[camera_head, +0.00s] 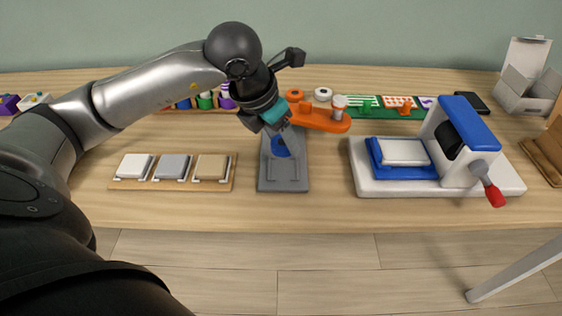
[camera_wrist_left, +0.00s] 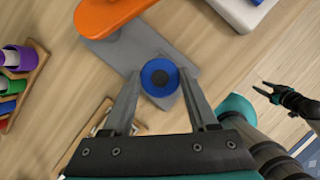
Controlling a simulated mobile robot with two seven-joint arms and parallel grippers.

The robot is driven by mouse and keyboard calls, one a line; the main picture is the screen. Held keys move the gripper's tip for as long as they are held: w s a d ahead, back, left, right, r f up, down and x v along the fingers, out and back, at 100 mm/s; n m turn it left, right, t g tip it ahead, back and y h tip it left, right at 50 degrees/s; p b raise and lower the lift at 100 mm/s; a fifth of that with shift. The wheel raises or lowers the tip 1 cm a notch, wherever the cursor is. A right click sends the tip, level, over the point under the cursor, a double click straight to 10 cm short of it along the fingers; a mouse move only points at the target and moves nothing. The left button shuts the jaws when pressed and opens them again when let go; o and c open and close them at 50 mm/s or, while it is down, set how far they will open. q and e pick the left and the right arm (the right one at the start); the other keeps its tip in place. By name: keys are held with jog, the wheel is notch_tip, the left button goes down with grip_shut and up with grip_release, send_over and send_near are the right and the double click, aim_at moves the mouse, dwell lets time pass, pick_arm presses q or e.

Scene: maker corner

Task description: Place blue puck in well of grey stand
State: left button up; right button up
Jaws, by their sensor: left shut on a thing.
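The grey stand (camera_head: 285,182) is a flat plate in the middle of the table. In the head view the puck (camera_head: 281,147) shows over the back half of the stand, partly behind my left gripper (camera_head: 284,142). My left gripper (camera_wrist_left: 157,90) is shut on the puck from above. The well is hidden under the puck and fingers, and I cannot tell the gap to the stand. A dark gripper shape, seemingly my right gripper (camera_wrist_left: 272,93), shows far off in the wrist view.
An orange holder with a post (camera_head: 322,120) stands just behind the stand. A white press with a blue head (camera_head: 455,150) stands to the right. A wooden board with three tiles (camera_head: 172,170) lies to the left. The table's front strip is clear.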

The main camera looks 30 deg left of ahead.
aim_at(281, 170)
pick_arm(q)
jog(key=shift+f+b, duration=0.8)
jog(key=shift+f, duration=2.1)
pick_arm(e)
jog(key=r, duration=0.1)
jog(key=w+a+r, duration=0.1)
jog(key=r, duration=0.1)
jog(key=shift+w+a+r, duration=0.2)
jog(key=shift+w+r, duration=0.15)
jog(key=shift+r, duration=0.05)
pick_arm(q)
jog(key=shift+f, duration=0.1)
jog(key=o, duration=1.3)
pick_arm(e)
jog(key=shift+w+r, duration=0.15)
jog(key=shift+r, duration=0.05)
pick_arm(q)
jog(key=shift+r, duration=0.2)
jog(key=p+v, duration=0.3)
jog(key=v, duration=0.9)
jog(key=shift+s+f, duration=0.1)
pick_arm(e)
jog(key=s+d+f, duration=0.2)
jog(key=s+f, duration=0.1)
jog(key=f, duration=0.3)
jog(key=shift+s+d+f, duration=0.15)
jog(key=shift+s+d, duration=0.2)
jog(key=shift+d, duration=0.05)
